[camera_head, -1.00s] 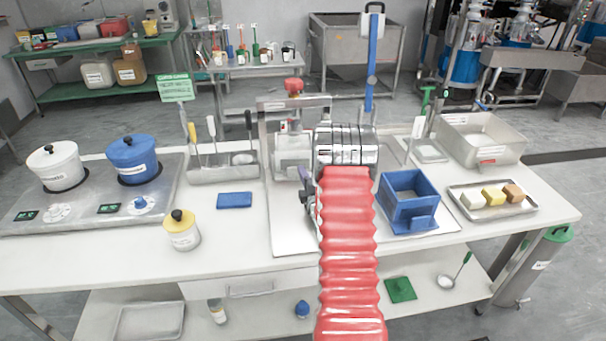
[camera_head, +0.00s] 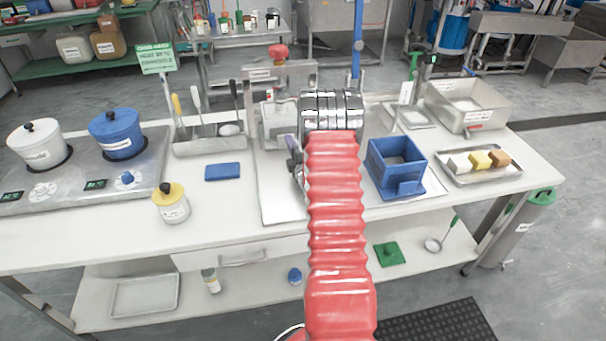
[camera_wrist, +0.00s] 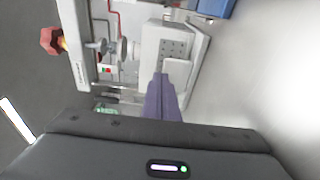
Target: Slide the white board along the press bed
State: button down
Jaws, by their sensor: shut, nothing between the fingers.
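The press is a grey metal frame with a red knob (camera_head: 278,52) on top. It stands on the bench, partly behind my red-sleeved arm. In the wrist view, the press shows sideways with its red knob (camera_wrist: 52,41), a screw and a pale block with rows of holes (camera_wrist: 174,48). A plain white piece (camera_wrist: 178,72) lies against that block; I cannot tell for sure whether it is the white board. My gripper (camera_wrist: 159,78) has purple fingers, shut and empty, with their tips at or just in front of the pale block. Contact is unclear.
A blue square box (camera_head: 397,170) stands right of my arm, with a tray (camera_head: 490,178) of coloured blocks beyond. A blue pad (camera_head: 222,171) and a yellow-lidded jar (camera_head: 171,205) lie left. The bench front between jar and arm is clear.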

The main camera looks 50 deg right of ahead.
jog(key=a, duration=0.1)
jog(key=s+a, duration=0.1)
jog(key=shift+a, duration=0.3)
jog(key=v, duration=1.9)
jog(key=shift+s, duration=0.4)
jog(key=shift+w+a+r, duration=0.1)
jog(key=shift+w+r, duration=0.1)
jog(key=shift+w, duration=0.25)
jog(key=w+a+r+m+g+y, duration=0.2)
jog(key=w+a+r+y, duration=0.1)
jog(key=w+a+r, duration=0.3)
jog(key=a+r+m+g+y, duration=0.1)
jog(key=a+r+m+g, duration=0.25)
jog(key=a+r, duration=0.45)
jog(key=s+a+r+m+g+y, duration=0.2)
jog(key=s+a+r+m, duration=0.1)
jog(key=s+a, duration=0.7)
jog(key=s+a+r+m+g+y, duration=0.2)
jog(key=s+a+r+m+g, duration=0.1)
jog(key=s+a, duration=0.6)
jog(key=a+m, duration=0.1)
jog(key=a, duration=0.1)
jog(key=shift+s+a, duration=0.4)
